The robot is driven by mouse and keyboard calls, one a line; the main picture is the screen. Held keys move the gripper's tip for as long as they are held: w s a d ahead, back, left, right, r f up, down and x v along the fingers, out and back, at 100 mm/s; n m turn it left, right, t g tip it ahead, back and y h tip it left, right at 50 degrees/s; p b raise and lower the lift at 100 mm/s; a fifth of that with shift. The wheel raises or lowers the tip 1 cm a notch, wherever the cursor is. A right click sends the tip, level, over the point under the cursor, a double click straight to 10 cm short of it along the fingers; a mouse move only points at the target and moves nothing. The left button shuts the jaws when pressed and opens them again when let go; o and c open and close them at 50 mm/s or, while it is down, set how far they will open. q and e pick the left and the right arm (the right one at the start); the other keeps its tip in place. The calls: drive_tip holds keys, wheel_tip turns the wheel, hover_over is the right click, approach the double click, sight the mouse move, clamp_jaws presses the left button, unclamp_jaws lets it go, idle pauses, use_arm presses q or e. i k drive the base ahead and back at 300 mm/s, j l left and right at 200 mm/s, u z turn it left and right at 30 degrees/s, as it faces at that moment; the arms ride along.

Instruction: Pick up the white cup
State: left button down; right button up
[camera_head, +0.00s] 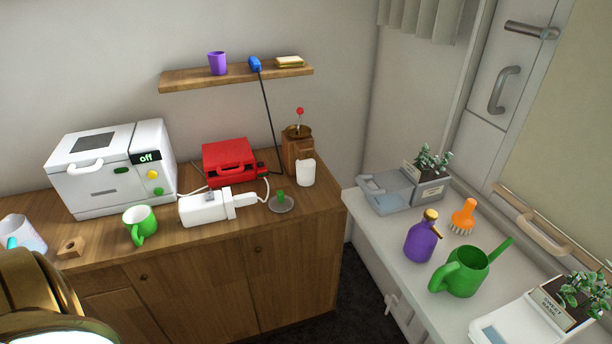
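The white cup (306,173) stands upright near the right end of the wooden counter (200,262). It is right in front of a brown wooden grinder (297,148) with a red-knobbed handle. Its near side is unobstructed. Neither of my grippers shows in the head view.
Left of the cup are a green-handled lid (281,204), a white appliance (203,208), a red case (229,162), a green mug (140,223) and a white oven (107,170). A shelf (192,78) hangs above. The right worktop holds a purple bottle (421,241) and green watering can (461,274).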

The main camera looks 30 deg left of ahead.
sight(305, 170)
drive_tip(key=u, duration=2.3)
drive_tip(key=i+l, duration=0.15)
drive_tip(key=i, duration=0.15)
drive_tip(key=i+l+z, duration=0.1)
drive_tip(key=i+z, duration=0.9)
drive_tip(key=k+j, duration=0.05)
drive_tip(key=k, duration=0.05)
